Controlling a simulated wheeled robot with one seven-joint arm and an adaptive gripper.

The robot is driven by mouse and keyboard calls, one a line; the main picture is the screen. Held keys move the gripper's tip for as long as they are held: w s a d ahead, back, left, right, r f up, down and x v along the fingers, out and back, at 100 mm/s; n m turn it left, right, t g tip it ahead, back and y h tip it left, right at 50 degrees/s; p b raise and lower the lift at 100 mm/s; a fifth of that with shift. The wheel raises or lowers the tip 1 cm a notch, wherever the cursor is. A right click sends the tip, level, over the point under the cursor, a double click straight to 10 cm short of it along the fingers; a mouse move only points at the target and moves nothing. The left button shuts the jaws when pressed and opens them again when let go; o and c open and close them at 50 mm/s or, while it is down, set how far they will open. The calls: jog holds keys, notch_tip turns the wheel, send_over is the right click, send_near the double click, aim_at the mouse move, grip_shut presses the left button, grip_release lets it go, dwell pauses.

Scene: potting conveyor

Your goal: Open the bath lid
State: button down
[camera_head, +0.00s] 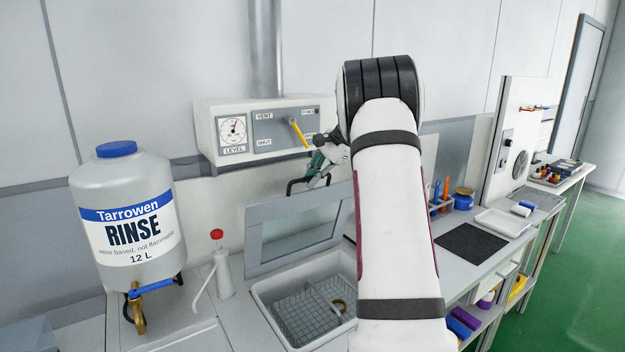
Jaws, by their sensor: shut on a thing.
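The bath lid (255,245) is a grey frame with a clear pane. It stands raised, tilted up at the back edge of the white bath (268,308). The bath is uncovered in front, with a wire basket (312,312) and a small round brownish item inside. A dark lid handle (291,187) is at the lid's top edge. My gripper (312,178) is at this handle and shut on it; the fingers are small and partly unclear. My arm hides the right part of the lid and bath.
A control box (222,112) with a gauge and yellow lever (299,132) hangs just above my gripper. The Rinse container (122,262) and a red-topped bottle (224,274) stand left of the bath. A black mat (471,243) and white tray (503,222) lie to the right.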

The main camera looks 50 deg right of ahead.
jog(key=c, duration=2)
grip_release()
jog(key=shift+o, duration=0.2)
jog(key=v, duration=1.2)
